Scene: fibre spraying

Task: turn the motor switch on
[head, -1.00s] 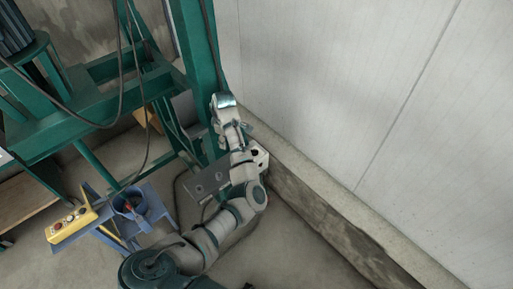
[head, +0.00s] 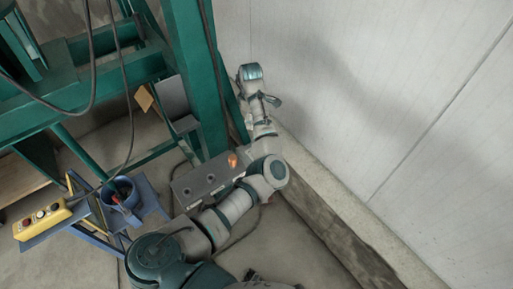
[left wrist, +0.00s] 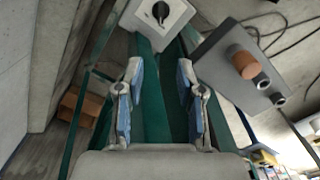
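The motor switch is a pale square box with a black rotary knob (left wrist: 160,12), at the top of the left wrist view. I cannot read its setting. In the head view my left arm seems to hide it. My left gripper (left wrist: 160,68) is open and empty, its two fingers apart with the switch box ahead, slightly above the gap between them. No contact shows. In the head view the gripper (head: 268,100) is small and partly hidden near the wrist, beside the green post. My right gripper is not in view.
A grey panel (head: 200,182) with knobs and an orange button (left wrist: 245,65) stands close beside the arm. A green frame post (head: 190,60) and pale wall (head: 370,100) flank it. A yellow control box (head: 42,221), blue cup (head: 122,192) and hanging cables are at left.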

